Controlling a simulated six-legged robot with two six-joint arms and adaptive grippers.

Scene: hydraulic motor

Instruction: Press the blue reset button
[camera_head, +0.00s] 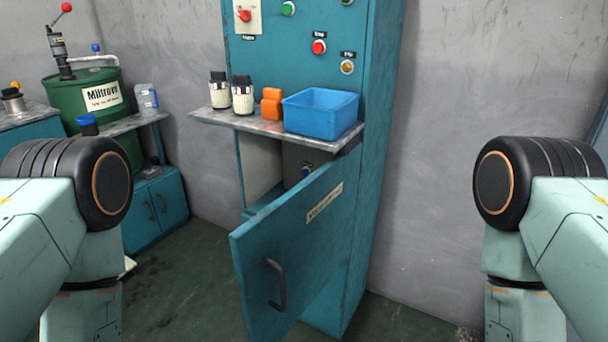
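The door's top edge passes just below the button and hides the lower part of the compartment. Both of my arms show at the left and right picture edges, bent downward. Neither gripper is in view.
A metal shelf (225,117) juts out above the compartment, carrying a blue bin (320,111), orange items (271,104) and two white-and-black containers. Red, green and yellow buttons are on the upper panel. A green barrel (75,115) stands at left. Floor left of the door is clear.

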